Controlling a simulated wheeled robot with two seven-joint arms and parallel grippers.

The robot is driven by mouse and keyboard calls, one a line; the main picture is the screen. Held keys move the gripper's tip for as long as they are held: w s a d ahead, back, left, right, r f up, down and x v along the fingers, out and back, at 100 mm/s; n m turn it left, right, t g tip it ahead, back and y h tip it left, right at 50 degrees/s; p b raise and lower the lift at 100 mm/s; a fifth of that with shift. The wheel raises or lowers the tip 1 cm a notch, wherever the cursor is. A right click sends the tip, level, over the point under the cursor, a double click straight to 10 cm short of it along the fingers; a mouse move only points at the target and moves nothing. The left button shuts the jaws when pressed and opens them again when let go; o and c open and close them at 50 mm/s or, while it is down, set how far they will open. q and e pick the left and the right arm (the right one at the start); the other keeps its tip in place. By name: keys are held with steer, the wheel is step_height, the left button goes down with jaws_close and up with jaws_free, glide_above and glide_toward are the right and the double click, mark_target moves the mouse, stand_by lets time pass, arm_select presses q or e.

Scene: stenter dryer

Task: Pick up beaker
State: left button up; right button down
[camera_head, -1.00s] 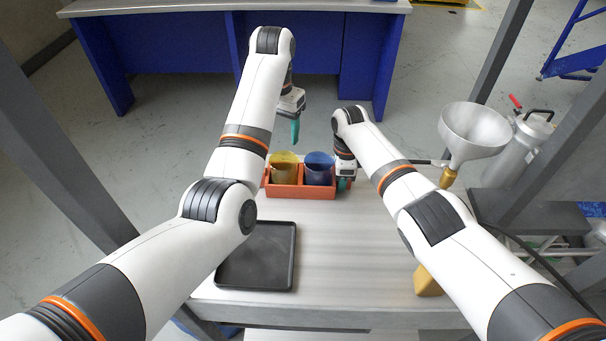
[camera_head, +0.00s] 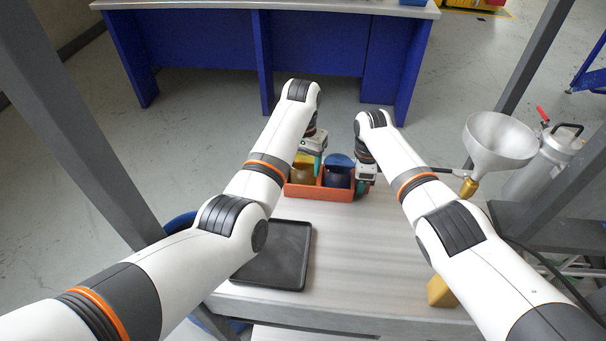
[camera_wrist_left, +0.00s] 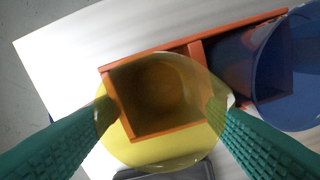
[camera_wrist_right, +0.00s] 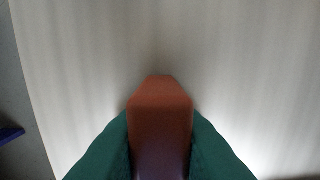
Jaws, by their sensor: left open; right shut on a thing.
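A yellow see-through beaker (camera_head: 303,172) stands in the left compartment of an orange two-compartment box (camera_head: 318,192). A blue beaker (camera_head: 338,177) stands in the right compartment. My left gripper (camera_head: 317,166) is open at the yellow beaker. In the left wrist view its green fingers lie on either side of the yellow beaker (camera_wrist_left: 160,150), with the blue beaker (camera_wrist_left: 285,85) at the right. Whether the fingers touch the beaker I cannot tell. My right gripper (camera_head: 364,188) is at the box's right end. In the right wrist view it is shut on an orange part of the box (camera_wrist_right: 160,115).
A black tray (camera_head: 275,255) lies on the light table (camera_head: 350,260) in front of the box. A yellow block (camera_head: 440,292) sits at the front right. A metal funnel (camera_head: 500,140) and a metal canister (camera_head: 545,155) are at the right. The table's middle is clear.

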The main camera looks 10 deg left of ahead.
arm_select(q)
steer(key=shift+f, duration=0.35)
steer(key=shift+c, duration=0.6)
steer(key=c, duration=0.5)
step_height(320, 180, up, 10)
arm_select(e)
steer(key=c, duration=1.2)
jaws_free()
